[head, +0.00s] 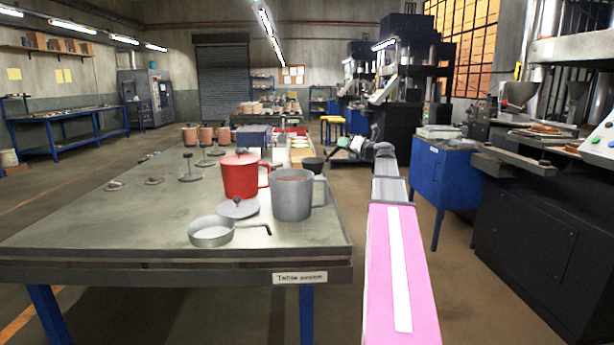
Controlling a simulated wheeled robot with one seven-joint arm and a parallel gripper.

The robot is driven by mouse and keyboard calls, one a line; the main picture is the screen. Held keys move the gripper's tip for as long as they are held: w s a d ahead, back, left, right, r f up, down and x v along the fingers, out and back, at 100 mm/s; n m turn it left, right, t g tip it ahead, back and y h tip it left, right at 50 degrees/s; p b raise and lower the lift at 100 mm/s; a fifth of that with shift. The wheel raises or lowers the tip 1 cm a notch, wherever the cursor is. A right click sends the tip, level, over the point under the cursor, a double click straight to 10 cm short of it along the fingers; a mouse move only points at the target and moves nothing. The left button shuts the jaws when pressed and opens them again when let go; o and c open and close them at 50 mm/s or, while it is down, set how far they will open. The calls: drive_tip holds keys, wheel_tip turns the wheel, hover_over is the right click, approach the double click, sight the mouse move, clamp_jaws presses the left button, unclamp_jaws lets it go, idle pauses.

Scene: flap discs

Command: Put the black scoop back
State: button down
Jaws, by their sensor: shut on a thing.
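The black scoop (312,164) shows as a small dark bowl just behind the grey mug, at the right edge of the long table (110,222). My gripper (337,154) is to the right of the bowl, small and far off, and is shut on the scoop. The handle and the fingertips are too small to make out clearly. I cannot tell whether the bowl touches anything beneath it; the mug hides part of that area.
A grey mug (292,198) with brown contents, a lidded red pot (240,178), a grey lid (238,209) and a shallow grey pan (211,234) crowd the table's near right. Several brown pots stand farther back. A blue cabinet (443,180) stands across the aisle. The table's left is mostly clear.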

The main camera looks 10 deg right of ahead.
drive_tip(key=w+a+f, duration=0.1)
drive_tip(key=a, duration=0.1)
drive_tip(key=w+a+f, duration=0.2)
drive_tip(key=a, duration=0.1)
drive_tip(key=w+a+f, duration=0.1)
drive_tip(key=a+f, duration=0.1)
drive_tip(key=shift+w+a+f, duration=0.2)
drive_tip(key=shift+a+f, duration=0.05)
drive_tip(key=shift+a, duration=0.15)
drive_tip(key=shift+f, duration=2.05)
drive_tip(key=c, duration=1.1)
unclamp_jaws()
drive_tip(key=v, duration=1.2)
